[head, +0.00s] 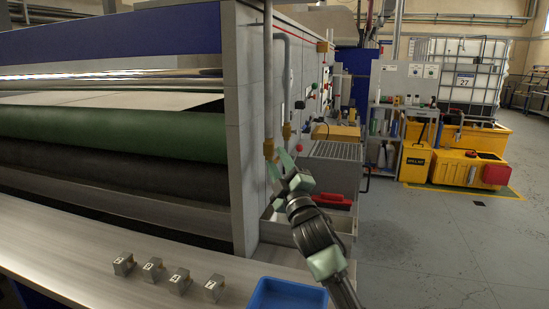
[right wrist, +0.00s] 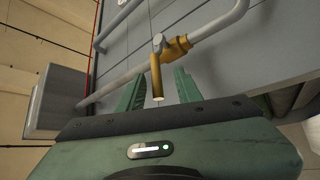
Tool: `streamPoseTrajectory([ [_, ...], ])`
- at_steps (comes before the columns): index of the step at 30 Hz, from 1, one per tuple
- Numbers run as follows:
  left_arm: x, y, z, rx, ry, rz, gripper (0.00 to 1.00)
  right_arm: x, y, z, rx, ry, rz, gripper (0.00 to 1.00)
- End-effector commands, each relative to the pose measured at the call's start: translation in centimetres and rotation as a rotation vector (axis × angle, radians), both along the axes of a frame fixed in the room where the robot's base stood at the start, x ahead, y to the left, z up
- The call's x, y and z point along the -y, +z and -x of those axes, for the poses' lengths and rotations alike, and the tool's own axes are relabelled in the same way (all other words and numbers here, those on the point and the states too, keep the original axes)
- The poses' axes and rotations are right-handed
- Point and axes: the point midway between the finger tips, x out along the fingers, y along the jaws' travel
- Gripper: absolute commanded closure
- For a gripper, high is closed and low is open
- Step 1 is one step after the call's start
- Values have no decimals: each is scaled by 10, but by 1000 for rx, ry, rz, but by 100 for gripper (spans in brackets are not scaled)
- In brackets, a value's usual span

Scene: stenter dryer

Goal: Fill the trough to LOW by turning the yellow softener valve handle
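The yellow valve (head: 268,148) sits on a grey pipe (head: 268,80) against the grey machine panel. In the right wrist view the brass-yellow valve body (right wrist: 178,46) joins the pipe, and its yellow handle (right wrist: 156,76) points toward my gripper. My right gripper (head: 279,164) is open at the valve; in the right wrist view its two green fingers (right wrist: 159,80) stand either side of the handle, with gaps to it. A grey open trough (head: 272,228) appears below the gripper; its contents and any LOW mark cannot be made out. My left gripper is not in view.
A steel ledge (head: 60,245) at the front carries several numbered metal blocks (head: 152,268) and a blue tray (head: 285,294). A red-handled object (head: 332,201) lies near the trough. Yellow containers (head: 455,168) stand farther right. The grey floor (head: 430,240) is mostly clear.

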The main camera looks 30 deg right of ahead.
Motion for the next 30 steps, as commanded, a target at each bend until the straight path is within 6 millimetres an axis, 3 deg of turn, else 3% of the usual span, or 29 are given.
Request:
streamPoseTrajectory([
  [3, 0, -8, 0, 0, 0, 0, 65, -5, -10, 17, 0, 0, 1, 65],
  [9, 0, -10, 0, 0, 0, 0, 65, -8, -13, 31, 1, 1, 3, 65],
  [30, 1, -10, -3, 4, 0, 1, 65, -8, -13, 31, 1, 0, 1, 65],
])
